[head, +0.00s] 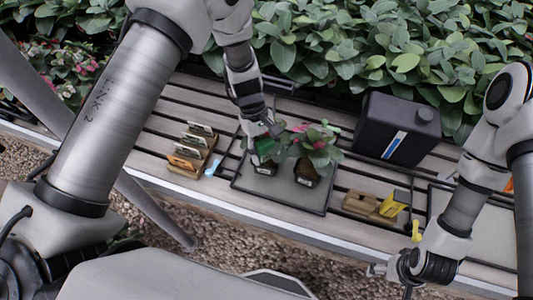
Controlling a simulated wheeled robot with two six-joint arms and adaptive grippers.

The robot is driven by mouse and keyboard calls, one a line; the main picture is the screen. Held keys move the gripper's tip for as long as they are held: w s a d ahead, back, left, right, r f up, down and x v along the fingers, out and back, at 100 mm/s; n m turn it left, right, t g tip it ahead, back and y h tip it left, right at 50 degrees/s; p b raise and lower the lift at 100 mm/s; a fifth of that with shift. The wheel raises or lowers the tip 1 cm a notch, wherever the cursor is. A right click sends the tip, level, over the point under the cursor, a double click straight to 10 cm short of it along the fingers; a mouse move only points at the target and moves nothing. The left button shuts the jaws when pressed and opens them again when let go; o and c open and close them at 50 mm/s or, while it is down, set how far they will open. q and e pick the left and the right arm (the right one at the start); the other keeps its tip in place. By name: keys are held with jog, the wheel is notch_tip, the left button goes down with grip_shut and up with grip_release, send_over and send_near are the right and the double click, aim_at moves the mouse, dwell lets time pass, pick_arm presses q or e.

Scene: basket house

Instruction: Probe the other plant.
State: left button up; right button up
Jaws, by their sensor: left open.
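A leafy plant with pink tips (318,143) stands in a small dark pot (306,173) on the dark grey tray (285,192). A second small pot with a green upper part (264,151) stands to its left on the same tray. My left gripper (265,131) is open, right over this left pot and partly covering it. I cannot tell whether it touches. My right gripper (378,270) is low at the right, in front of the bench edge, away from the plants; its jaws are unclear. A small yellow piece (416,232) shows beside the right wrist.
A wooden rack of packets (193,152) and a light blue tag (213,168) lie left of the tray. A black canister (397,128) stands behind right. A wooden block (359,203) and yellow item (392,206) sit right. Dense foliage (345,40) borders the slatted bench.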

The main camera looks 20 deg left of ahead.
pick_arm(q)
jog(key=o, duration=1.3)
jog(key=v, duration=0.7)
jog(key=shift+w+a+r, duration=0.1)
jog(key=shift+r, duration=0.15)
